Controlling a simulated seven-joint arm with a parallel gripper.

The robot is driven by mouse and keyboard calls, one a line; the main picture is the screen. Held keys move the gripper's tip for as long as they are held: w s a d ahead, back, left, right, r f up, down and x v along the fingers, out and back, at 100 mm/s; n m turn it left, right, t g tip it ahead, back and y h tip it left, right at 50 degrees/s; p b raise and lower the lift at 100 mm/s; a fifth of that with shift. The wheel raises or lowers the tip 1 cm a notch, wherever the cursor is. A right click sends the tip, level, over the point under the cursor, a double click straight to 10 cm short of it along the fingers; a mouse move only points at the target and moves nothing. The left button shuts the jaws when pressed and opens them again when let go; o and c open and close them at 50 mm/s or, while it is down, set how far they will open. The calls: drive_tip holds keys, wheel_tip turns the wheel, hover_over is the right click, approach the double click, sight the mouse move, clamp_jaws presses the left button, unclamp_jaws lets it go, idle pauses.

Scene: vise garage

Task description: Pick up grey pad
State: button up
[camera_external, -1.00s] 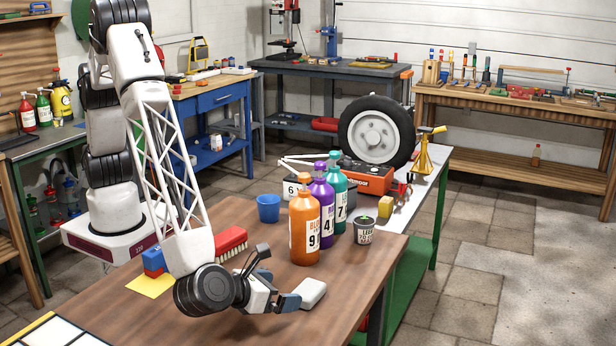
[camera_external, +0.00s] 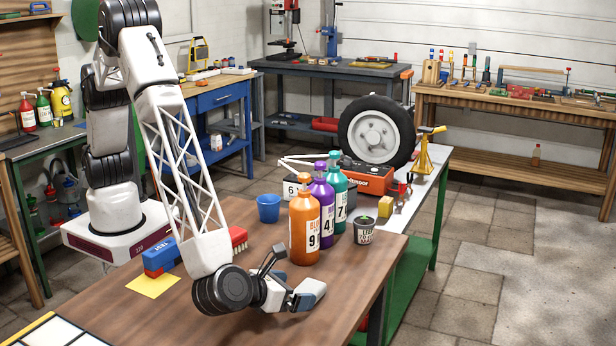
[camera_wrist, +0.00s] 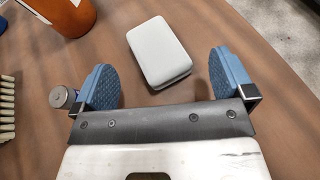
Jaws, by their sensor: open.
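The grey pad (camera_wrist: 158,52) is a pale, rounded block lying flat on the brown table, in the upper middle of the wrist view. My gripper (camera_wrist: 162,78) is open, with one blue fingertip on either side of the pad's near end. Gaps show between the pad and both fingers, and nothing is held. In the external view my gripper (camera_external: 306,296) is low over the front right part of the table. There the pad is hidden behind the fingers or cannot be told apart from them.
An orange bottle (camera_external: 304,228) stands behind my gripper, with purple (camera_external: 321,205) and teal (camera_external: 339,195) bottles beyond. A red brush (camera_external: 238,236) and blue block (camera_external: 160,255) lie left, partly behind my arm. The table's right edge (camera_external: 385,270) is close.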

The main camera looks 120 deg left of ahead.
sight(308, 290)
drive_tip(key=shift+x, duration=1.85)
drive_tip(key=c, duration=1.1)
